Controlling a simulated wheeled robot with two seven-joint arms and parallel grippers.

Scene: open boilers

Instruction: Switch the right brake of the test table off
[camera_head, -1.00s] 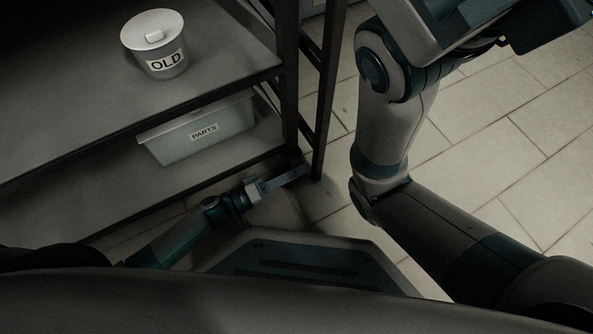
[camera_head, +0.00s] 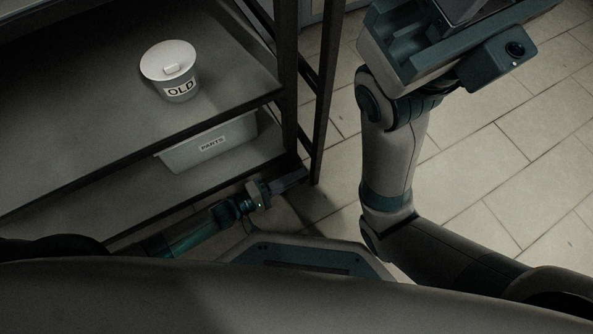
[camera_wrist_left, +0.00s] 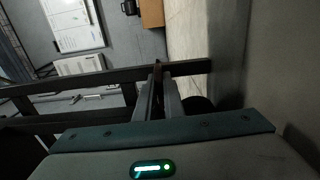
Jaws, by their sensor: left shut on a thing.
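The table (camera_head: 225,105) with a dark frame stands at the left in the head view; I take it for the test table. My left gripper (camera_head: 290,180) reaches low to the foot of its near right leg (camera_head: 289,90). In the left wrist view the left gripper (camera_wrist_left: 162,92) has its fingers close together around a narrow dark part (camera_wrist_left: 156,88), which I cannot identify for sure. The right brake itself is not clearly visible. My right gripper (camera_head: 425,50) shows only in part at the top; its fingertips cannot be made out.
A white lidded pot marked OLD (camera_head: 180,90) stands on the upper shelf. A bin marked PARTS (camera_head: 190,154) sits on the lower shelf. Tiled floor (camera_head: 500,180) is clear at the right. A dark frame bar (camera_wrist_left: 185,68) crosses the left wrist view.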

